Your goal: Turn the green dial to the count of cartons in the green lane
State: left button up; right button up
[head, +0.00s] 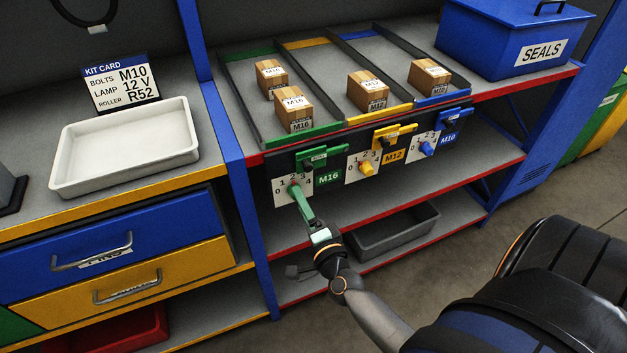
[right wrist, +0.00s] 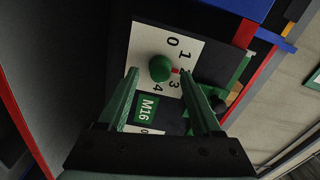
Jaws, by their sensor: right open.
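The green dial (right wrist: 160,68) is a round green knob on a white card numbered 0 to 4, beside a green M16 label (head: 328,176). Its red pointer (right wrist: 175,70) points at about the 2. My right gripper (head: 297,190) is open, its two green fingers on either side of the knob, with gaps showing in the right wrist view (right wrist: 160,74). The green lane (head: 303,136) holds two cartons, a rear one (head: 267,77) and a front one (head: 293,110). My left gripper is not in view.
The yellow dial (head: 366,168) and blue dial (head: 427,149) sit to the right on the same panel. Their lanes each hold one carton (head: 367,92) (head: 429,77). Coloured levers project above the dials, including a green one (head: 318,155). A grey bin (head: 398,232) lies on the lower shelf.

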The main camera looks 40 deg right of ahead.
jog(key=b+v, duration=0.1)
jog(key=v, duration=1)
jog(key=shift+s, duration=0.25)
jog(key=shift+a, duration=0.15)
